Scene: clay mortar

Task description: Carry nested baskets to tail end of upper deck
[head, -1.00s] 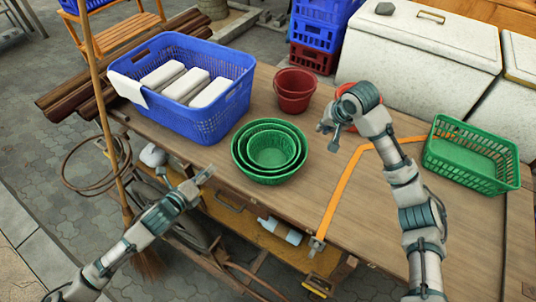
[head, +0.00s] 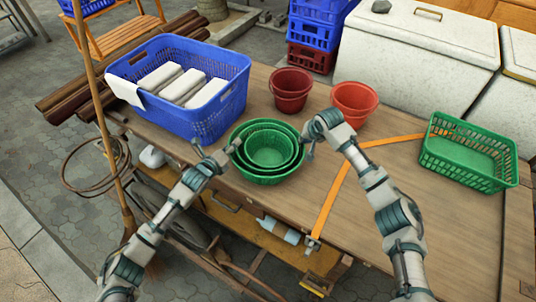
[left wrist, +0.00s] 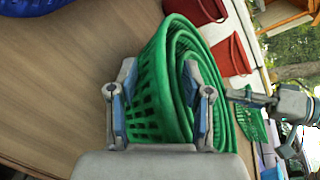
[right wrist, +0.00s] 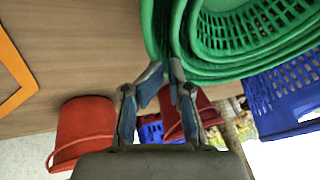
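The nested round green baskets (head: 266,178) stand upright on the wooden deck (head: 285,215), near its front edge. My left gripper (head: 220,160) is at their left side. In the left wrist view its fingers are spread, with the green basket wall (left wrist: 158,85) showing between and beyond them. My right gripper (head: 308,143) is at their right side. In the right wrist view its fingers are apart, with the tips at the green rims (right wrist: 200,68); contact is unclear. Neither gripper is visibly closed on the baskets.
A blue basket (head: 205,120) with white blocks stands left of the green baskets. Two red buckets (head: 291,88) (head: 355,103) stand behind. An orange strap (head: 328,205) crosses the deck. A green rectangular basket (head: 468,155) is at right. Open deck lies between strap and rectangular basket.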

